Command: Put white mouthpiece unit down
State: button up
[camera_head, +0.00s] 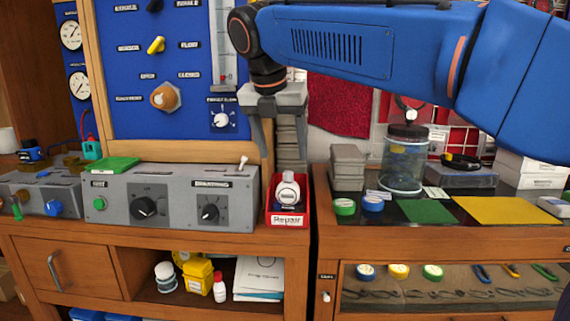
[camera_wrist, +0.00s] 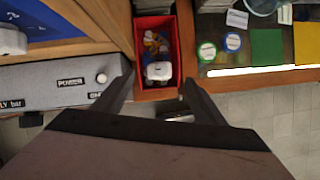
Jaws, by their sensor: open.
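The white mouthpiece unit (camera_head: 289,188) stands in the red bin labelled "Repair" (camera_head: 288,220), at the right end of the left bench. In the wrist view the white unit (camera_wrist: 158,71) lies near the front end of the red bin (camera_wrist: 174,40), with other small coloured parts behind it. My gripper (camera_head: 281,140) is above the bin, pointing down, with its fingers apart and empty. In the wrist view my gripper (camera_wrist: 157,86) shows one finger on each side of the bin's front end, clear of the unit.
A grey control box with knobs (camera_head: 170,198) stands left of the bin. Right of a gap between benches are grey stacked boxes (camera_head: 347,167), a glass jar (camera_head: 404,160), green and blue round tins, and green and yellow mats. A blue panel (camera_head: 170,70) rises behind.

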jog(key=shift+v, duration=1.45)
jog(key=s+d+f+m, duration=0.4)
jog(key=d+f+m, duration=0.3)
jog(key=d, duration=0.4)
jog(key=s+d+f+m, duration=0.45)
jog(key=d+m, duration=0.35)
jog(key=d, duration=0.2)
jog(key=s+d+f+m, duration=0.5)
jog(key=s+f+m, duration=0.2)
jog(key=f+m, duration=0.2)
jog(key=s+d+f+m+y, duration=0.1)
jog(key=s+d+f+m, duration=0.5)
jog(key=f, duration=0.7)
jog(key=s+m, duration=0.2)
jog(key=m, duration=0.1)
jog(key=shift+s, duration=0.25)
